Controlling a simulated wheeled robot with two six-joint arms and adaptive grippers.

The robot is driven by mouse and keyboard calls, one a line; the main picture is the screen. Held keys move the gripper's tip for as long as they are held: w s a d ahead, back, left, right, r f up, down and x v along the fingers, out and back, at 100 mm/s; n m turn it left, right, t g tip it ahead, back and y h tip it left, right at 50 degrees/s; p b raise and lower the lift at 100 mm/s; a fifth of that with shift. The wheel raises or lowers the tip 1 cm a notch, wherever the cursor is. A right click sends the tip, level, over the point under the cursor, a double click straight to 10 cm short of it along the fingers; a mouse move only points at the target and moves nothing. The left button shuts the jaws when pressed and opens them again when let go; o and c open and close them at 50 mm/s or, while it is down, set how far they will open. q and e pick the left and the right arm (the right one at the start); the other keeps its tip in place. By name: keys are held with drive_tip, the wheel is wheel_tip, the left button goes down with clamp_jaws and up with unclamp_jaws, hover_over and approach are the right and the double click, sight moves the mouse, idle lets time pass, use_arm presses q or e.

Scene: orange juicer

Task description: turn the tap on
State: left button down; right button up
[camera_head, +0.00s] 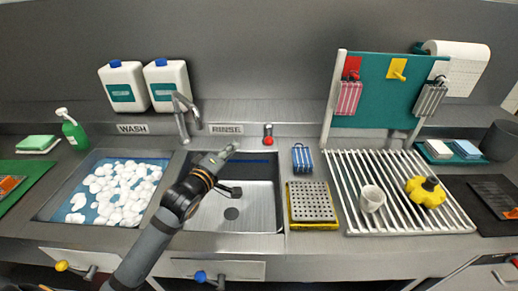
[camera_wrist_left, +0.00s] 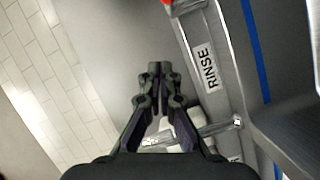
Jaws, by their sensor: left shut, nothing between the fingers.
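The silver tap (camera_head: 182,118) stands behind the sinks, between the WASH and RINSE labels, with its curved spout on top. In the left wrist view, part of a silver pipe (camera_wrist_left: 218,127), likely the tap, shows beside the fingers. A red-topped knob (camera_head: 268,134) stands at the back edge right of the RINSE label; a bit of red (camera_wrist_left: 180,4) shows at the top of the wrist view. My left gripper (camera_head: 232,148) is shut and empty over the back of the rinse sink, left of the knob and apart from it. My right gripper is not in view.
The wash basin (camera_head: 45,208) holds white foam. The rinse sink (camera_head: 258,215) is empty. Two white jugs (camera_head: 166,84) stand behind the tap. Right of the sink are a striped sponge (camera_head: 302,158), a perforated tray (camera_head: 311,203) and a rack (camera_head: 400,228) with a white cup (camera_head: 372,199).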

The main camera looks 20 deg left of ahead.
use_arm(q)
drive_tip(key=w+d+f, duration=0.2)
drive_tip(key=w, duration=0.3)
drive_tip(key=w+d+f, duration=0.1)
drive_tip(key=w+d, duration=0.1)
drive_tip(key=w, duration=0.3)
drive_tip(key=shift+w+d+f, duration=0.25)
drive_tip(key=shift+d+f, duration=0.1)
drive_tip(key=shift+f, duration=0.05)
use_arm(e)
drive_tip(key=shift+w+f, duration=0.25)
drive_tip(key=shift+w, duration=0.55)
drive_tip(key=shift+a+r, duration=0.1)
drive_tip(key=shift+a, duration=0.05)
